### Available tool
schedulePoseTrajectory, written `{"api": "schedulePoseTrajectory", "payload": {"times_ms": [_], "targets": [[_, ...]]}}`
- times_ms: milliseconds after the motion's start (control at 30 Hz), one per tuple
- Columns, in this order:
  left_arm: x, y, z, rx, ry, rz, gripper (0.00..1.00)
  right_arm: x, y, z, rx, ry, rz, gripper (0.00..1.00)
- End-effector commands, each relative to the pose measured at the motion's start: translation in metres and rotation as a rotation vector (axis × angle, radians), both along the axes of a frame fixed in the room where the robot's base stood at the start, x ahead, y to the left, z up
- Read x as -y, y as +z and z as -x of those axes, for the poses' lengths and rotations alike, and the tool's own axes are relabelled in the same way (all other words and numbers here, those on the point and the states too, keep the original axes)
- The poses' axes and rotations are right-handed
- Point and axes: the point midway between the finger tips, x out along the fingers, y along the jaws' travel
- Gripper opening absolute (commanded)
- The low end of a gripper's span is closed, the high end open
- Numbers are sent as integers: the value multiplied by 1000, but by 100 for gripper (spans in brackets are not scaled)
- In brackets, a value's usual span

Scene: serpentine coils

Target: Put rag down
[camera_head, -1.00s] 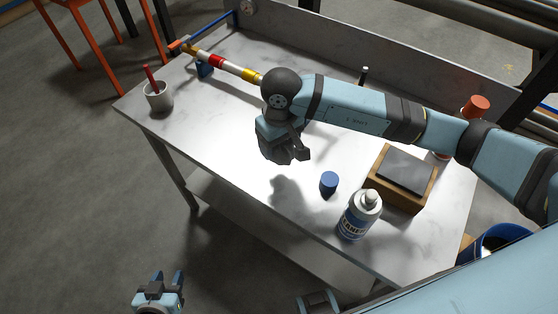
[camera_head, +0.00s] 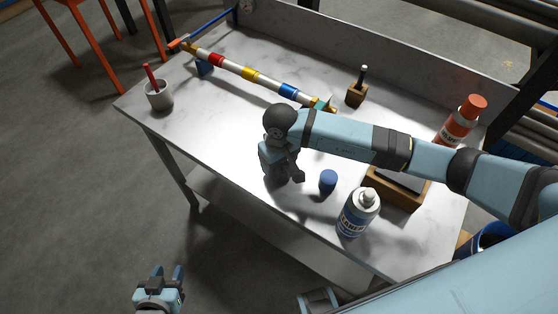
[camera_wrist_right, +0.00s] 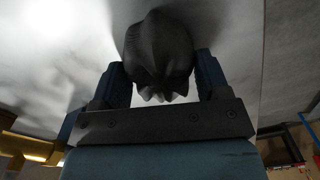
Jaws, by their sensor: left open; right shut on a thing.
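The rag (camera_wrist_right: 158,52) is a dark grey, crumpled bundle between the fingers of my right gripper in the right wrist view. My right gripper (camera_head: 284,178) is shut on it, low over the near middle of the white table (camera_head: 225,125). In the head view the rag is mostly hidden by the gripper, and I cannot tell whether it touches the table. My left gripper (camera_head: 166,274) is open and empty, off the table's near edge at the bottom left.
A blue cap (camera_head: 327,180) and a white-and-blue bottle (camera_head: 357,213) stand just right of my right gripper. A banded rod (camera_head: 250,75) runs along behind. The table's left middle is clear.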

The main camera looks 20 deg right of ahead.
Motion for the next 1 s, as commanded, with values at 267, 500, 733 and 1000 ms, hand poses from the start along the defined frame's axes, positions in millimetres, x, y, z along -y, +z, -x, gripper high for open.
{"api": "schedulePoseTrajectory", "payload": {"times_ms": [267,500,733,1000], "targets": [[0,-3,0,-1,0,0,43,0,-2,0,0,0,0,95],[0,0,0,-1,0,0,43,0,1,0,0,0,-1,95],[0,-4,-1,5,0,1,43,1,31,-2,6,3,-1,95],[0,-16,0,1,0,0,43,2,88,-2,5,1,-1,95]]}}
